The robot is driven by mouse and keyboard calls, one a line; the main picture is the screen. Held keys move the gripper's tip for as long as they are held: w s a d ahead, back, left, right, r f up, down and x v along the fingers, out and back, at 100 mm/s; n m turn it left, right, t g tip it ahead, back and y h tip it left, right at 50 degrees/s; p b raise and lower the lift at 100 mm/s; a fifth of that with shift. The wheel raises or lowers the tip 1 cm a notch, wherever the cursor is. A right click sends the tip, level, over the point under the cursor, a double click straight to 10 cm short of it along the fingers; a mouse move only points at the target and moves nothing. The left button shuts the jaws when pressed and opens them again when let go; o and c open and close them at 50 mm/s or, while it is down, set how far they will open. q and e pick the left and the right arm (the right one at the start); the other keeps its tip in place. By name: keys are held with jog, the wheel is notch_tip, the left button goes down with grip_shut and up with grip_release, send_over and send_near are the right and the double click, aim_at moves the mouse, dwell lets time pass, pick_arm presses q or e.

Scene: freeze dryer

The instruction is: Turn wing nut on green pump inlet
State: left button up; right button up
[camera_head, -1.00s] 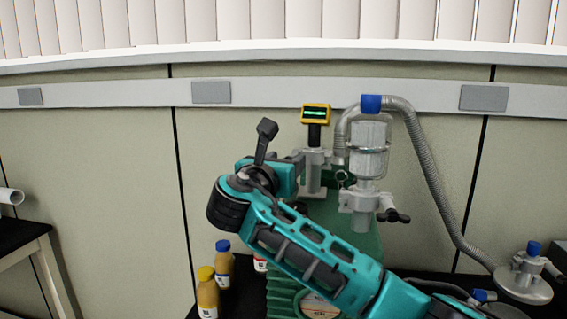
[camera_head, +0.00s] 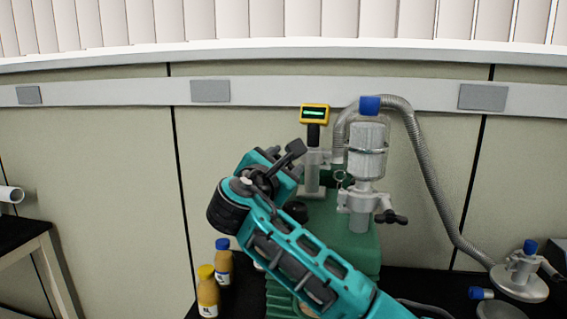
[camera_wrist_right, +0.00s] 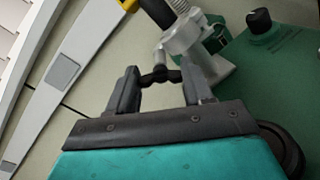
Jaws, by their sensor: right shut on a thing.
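The green pump (camera_head: 358,238) stands on the black bench behind my right arm, and it also shows at the right in the wrist view (camera_wrist_right: 290,62). Its grey metal inlet (camera_head: 312,176) has a clamp (camera_wrist_right: 188,38), close up in the wrist view. A black wing nut (camera_wrist_right: 160,76) on this clamp sits between the fingertips of my right gripper (camera_wrist_right: 161,82). The gripper is shut on the wing nut's wings. My left gripper is not in view.
A glass trap (camera_head: 367,150) with another black wing nut (camera_head: 391,217) stands just right of the inlet. A yellow gauge (camera_head: 314,114) tops the inlet. A ribbed hose (camera_head: 430,175) runs down to the right. Bottles (camera_head: 207,291) stand at the left.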

jog(key=shift+m, duration=0.3)
jog(key=o, duration=1.1)
jog(key=shift+c, duration=0.2)
jog(key=b+v, duration=0.1)
jog(key=v, duration=1.2)
jog(key=shift+c, duration=0.2)
